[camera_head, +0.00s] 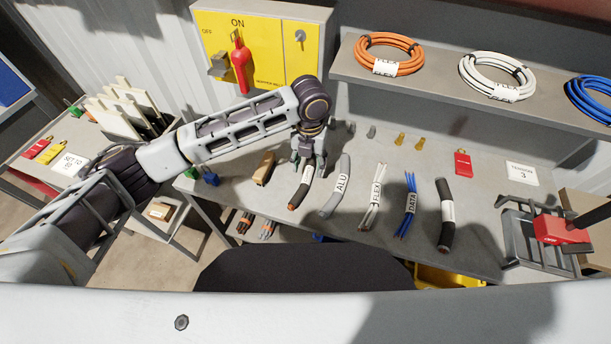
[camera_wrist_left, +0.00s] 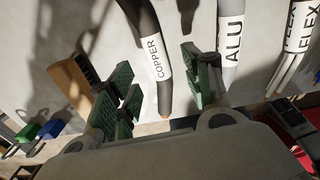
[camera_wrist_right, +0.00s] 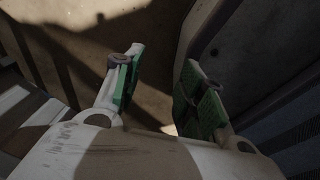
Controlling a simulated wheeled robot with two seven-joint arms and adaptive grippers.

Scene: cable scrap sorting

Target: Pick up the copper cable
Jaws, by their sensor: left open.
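The copper cable (camera_head: 299,192) is a short dark piece with a white label and a copper-coloured end, lying on the grey bench. In the left wrist view the cable (camera_wrist_left: 155,55) shows its COPPER label and runs between the fingers. My left gripper (camera_head: 308,153) is open over the cable's far part; in its wrist view the green-padded fingers (camera_wrist_left: 160,92) stand on either side of the cable with gaps. Its far end runs out of that view. My right gripper (camera_wrist_right: 157,88) is open and empty, away from the bench, over a brownish surface.
The ALU cable (camera_head: 337,187) lies close on the right, then the FLEX (camera_head: 374,197), DATA (camera_head: 408,207) and a thick black cable (camera_head: 446,216). A shelf (camera_head: 440,84) with cable coils overhangs the back.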

